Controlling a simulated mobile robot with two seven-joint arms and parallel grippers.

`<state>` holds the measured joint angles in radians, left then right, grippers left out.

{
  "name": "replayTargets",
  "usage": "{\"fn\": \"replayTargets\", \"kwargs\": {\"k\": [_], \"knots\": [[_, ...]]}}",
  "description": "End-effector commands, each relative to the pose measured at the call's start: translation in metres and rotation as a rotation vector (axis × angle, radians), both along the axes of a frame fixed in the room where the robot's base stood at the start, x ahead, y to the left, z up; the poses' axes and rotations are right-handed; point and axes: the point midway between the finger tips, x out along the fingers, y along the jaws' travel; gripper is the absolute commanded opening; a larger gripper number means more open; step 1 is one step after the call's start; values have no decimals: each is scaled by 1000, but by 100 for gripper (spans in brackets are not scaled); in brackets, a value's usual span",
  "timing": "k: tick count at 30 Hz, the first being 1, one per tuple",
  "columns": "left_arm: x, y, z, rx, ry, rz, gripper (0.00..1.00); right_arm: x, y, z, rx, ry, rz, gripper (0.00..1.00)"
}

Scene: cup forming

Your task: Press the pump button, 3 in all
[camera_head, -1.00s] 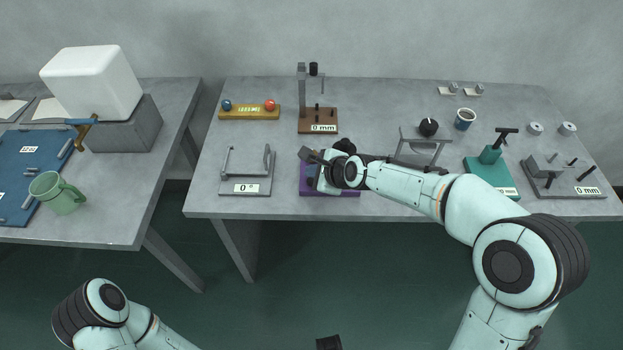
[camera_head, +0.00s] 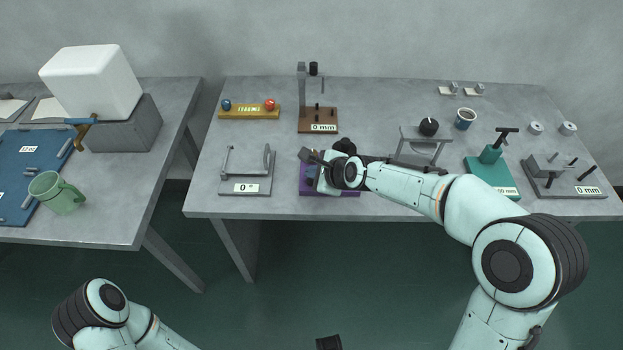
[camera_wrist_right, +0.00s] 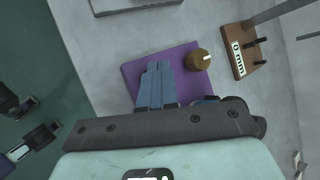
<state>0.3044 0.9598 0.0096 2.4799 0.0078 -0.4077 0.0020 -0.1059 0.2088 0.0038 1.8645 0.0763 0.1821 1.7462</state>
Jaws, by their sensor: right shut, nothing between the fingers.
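A purple base (camera_head: 349,192) lies near the front edge of the middle table, mostly covered by my right gripper (camera_head: 310,168). In the right wrist view the purple base (camera_wrist_right: 136,70) shows with a brass knob (camera_wrist_right: 199,61) at its right edge. My right gripper (camera_wrist_right: 156,72) is shut and empty there, its blue-grey fingers over the base. I cannot make out a pump button; it may be hidden under the fingers. Contact cannot be told. Part of my left gripper (camera_head: 328,342) shows at the bottom edge of the head view; its jaws cannot be read.
A grey hinged fixture (camera_head: 246,173) stands left of the purple base, and a brown stand (camera_head: 318,115) behind it. A grey bridge-shaped stand (camera_head: 424,140) and a teal press (camera_head: 488,165) stand to the right, near my right arm. A yellow block (camera_head: 249,112) lies at back left.

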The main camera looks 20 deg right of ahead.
Motion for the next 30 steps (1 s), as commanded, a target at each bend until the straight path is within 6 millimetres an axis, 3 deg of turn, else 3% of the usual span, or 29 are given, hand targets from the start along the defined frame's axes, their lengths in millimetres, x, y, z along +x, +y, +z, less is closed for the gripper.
{"fn": "replayTargets", "kwargs": {"k": [30], "knots": [[-1,0,-7,0,2,0,100,0,0,-11,-1,1,0,0]]}}
